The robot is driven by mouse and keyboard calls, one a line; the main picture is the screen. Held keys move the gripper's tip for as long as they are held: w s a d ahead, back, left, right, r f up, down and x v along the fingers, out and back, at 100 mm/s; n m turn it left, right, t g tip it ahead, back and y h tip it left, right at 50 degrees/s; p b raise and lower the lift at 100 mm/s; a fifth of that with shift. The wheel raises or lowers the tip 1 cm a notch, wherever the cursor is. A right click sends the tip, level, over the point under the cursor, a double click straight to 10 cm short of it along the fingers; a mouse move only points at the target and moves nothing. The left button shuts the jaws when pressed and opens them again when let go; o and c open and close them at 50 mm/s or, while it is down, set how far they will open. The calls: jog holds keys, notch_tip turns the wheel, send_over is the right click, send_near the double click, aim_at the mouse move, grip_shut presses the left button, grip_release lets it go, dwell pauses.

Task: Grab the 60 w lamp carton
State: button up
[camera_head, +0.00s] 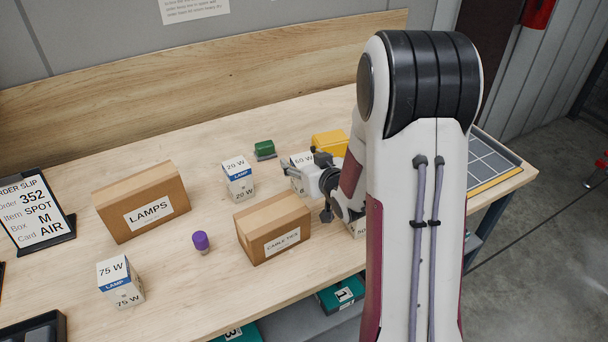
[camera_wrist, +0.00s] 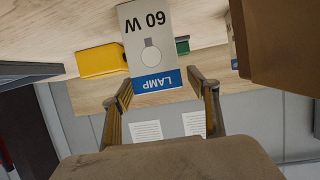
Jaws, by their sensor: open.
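The 60 W lamp carton (camera_head: 301,159) is white with a blue band and stands on the table towards the back, partly hidden by my gripper. In the wrist view the carton (camera_wrist: 150,45) shows its face with "60 W", a bulb picture and a blue LAMP band, upside down. My gripper (camera_wrist: 163,88) is open, one finger on each side of the carton's blue end in that view. I cannot tell whether the fingers touch it. In the head view my gripper (camera_head: 308,188) is beside the carton, partly hidden by my arm.
A 20 W carton (camera_head: 238,180), a CABLE TIES box (camera_head: 273,228), a yellow object (camera_head: 331,143) and a green item (camera_head: 264,149) stand close by. A LAMPS box (camera_head: 142,201), a purple-capped item (camera_head: 201,243) and a 75 W carton (camera_head: 120,282) are farther left.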

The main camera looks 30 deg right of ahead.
jog(key=c, duration=1.2)
jog(key=shift+c, duration=0.2)
jog(key=shift+r, duration=0.15)
jog(key=shift+r, duration=4.9)
